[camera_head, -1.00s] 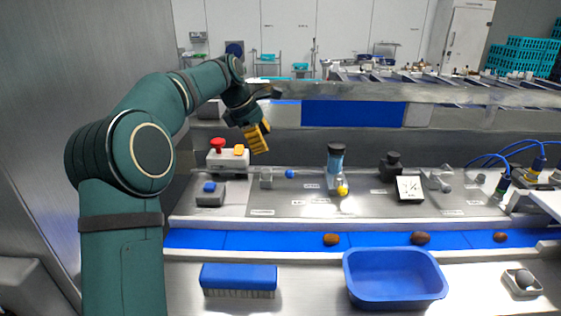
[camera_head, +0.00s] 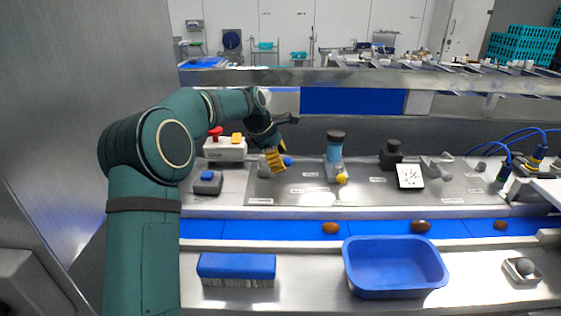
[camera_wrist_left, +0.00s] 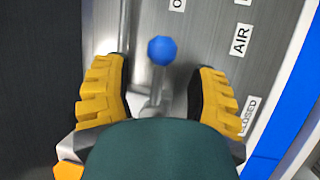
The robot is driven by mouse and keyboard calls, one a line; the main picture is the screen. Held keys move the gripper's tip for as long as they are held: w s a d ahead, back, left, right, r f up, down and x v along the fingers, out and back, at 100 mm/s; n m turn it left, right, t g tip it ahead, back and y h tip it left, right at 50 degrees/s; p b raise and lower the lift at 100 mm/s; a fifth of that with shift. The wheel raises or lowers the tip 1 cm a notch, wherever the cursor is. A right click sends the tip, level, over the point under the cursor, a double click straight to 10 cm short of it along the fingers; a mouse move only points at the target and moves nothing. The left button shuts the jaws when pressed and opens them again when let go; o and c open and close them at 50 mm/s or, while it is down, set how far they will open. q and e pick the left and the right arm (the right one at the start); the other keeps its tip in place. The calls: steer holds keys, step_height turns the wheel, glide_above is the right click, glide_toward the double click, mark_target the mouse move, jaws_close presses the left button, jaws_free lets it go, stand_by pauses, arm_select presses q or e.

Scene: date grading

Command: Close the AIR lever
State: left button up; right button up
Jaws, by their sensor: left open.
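The AIR lever is a small lever with a blue ball knob (camera_wrist_left: 161,50) on a metal arm. The knob also shows in the head view (camera_head: 288,161), just right of my left gripper's fingers. My left gripper (camera_head: 275,160) is low over the steel panel, with yellow fingers pointing down. In the left wrist view my gripper (camera_wrist_left: 161,70) is open, one finger on each side of the lever, with gaps to the knob. Labels AIR (camera_wrist_left: 240,39) and CLOSED (camera_wrist_left: 249,116) lie to the right; another label is cut off at the top. My right gripper is out of view.
A white box with a red button (camera_head: 225,148) and a blue-topped switch (camera_head: 208,182) stand left of the gripper. A blue belt (camera_head: 270,228) runs in front.

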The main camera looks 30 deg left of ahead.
arm_select(q)
steer(key=shift+w+d+f, duration=0.15)
steer(key=shift+w+f, duration=0.05)
steer(key=shift+f, duration=0.35)
steer(key=shift+s, duration=0.15)
jaws_close()
